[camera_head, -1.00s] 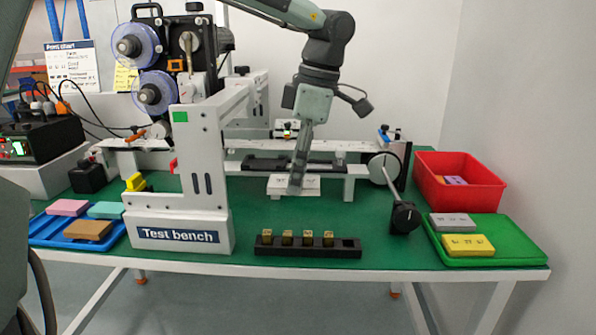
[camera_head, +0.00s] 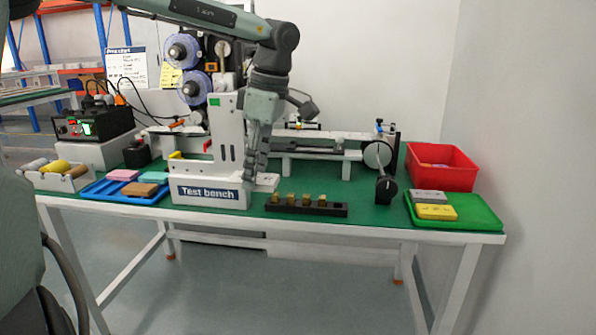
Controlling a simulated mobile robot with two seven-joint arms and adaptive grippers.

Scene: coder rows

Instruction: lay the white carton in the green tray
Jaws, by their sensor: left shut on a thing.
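The white carton (camera_head: 267,182) shows just right of the "Test bench" block, partly hidden behind my left gripper. My left gripper (camera_head: 257,178) comes down in front of the machine's white upright and is shut on the carton. I cannot tell clearly whether the carton touches the table. The green tray (camera_head: 473,221) lies at the right end of the table, with a grey carton (camera_head: 428,196) and a yellow carton (camera_head: 436,212) side by side in its left part. Its right part is bare. My right gripper is not in view.
A red bin (camera_head: 441,173) stands behind the green tray. The "Test bench" machine (camera_head: 209,193) and a blue tray (camera_head: 106,192) are left.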

